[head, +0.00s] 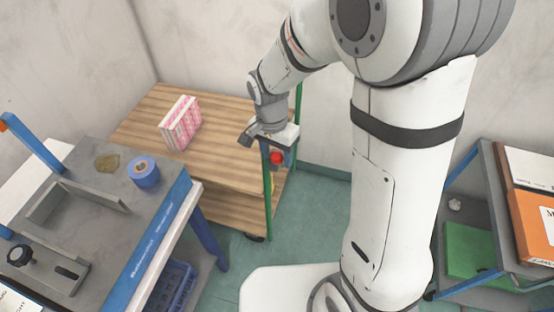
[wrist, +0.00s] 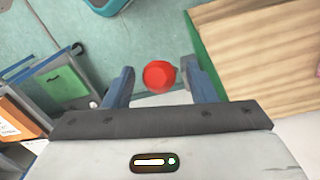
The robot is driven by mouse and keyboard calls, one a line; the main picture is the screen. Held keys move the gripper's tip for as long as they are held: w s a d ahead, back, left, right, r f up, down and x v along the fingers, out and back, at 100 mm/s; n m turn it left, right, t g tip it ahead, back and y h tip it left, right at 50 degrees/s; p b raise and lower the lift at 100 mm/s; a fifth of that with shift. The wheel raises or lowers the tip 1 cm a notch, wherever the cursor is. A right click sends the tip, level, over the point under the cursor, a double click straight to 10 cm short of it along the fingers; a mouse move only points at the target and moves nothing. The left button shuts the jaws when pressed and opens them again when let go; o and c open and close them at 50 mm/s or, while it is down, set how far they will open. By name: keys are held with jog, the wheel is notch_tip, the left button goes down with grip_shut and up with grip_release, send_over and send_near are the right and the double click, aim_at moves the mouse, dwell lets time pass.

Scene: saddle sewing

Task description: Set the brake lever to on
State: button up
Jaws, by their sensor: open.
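A round red knob, which I take to be the brake lever's end (head: 277,157), shows by the front right corner of the wooden-topped cart (head: 225,160), close to a green post. My gripper (head: 265,147) is at that corner with its fingers spread. In the wrist view the red knob (wrist: 159,77) lies between my two open blue-grey fingers (wrist: 158,70), with a gap on each side. The lever's shaft and any on/off marking are not visible, so its setting cannot be told.
A pink and white box (head: 181,122) stands on the cart's top. A shelf with binders (head: 530,200) is at the right.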

jog(key=shift+s+d+f, duration=0.1)
jog(key=shift+d+f, duration=0.05)
jog(key=shift+f, duration=1.45)
jog(key=shift+c, duration=0.3)
grip_shut()
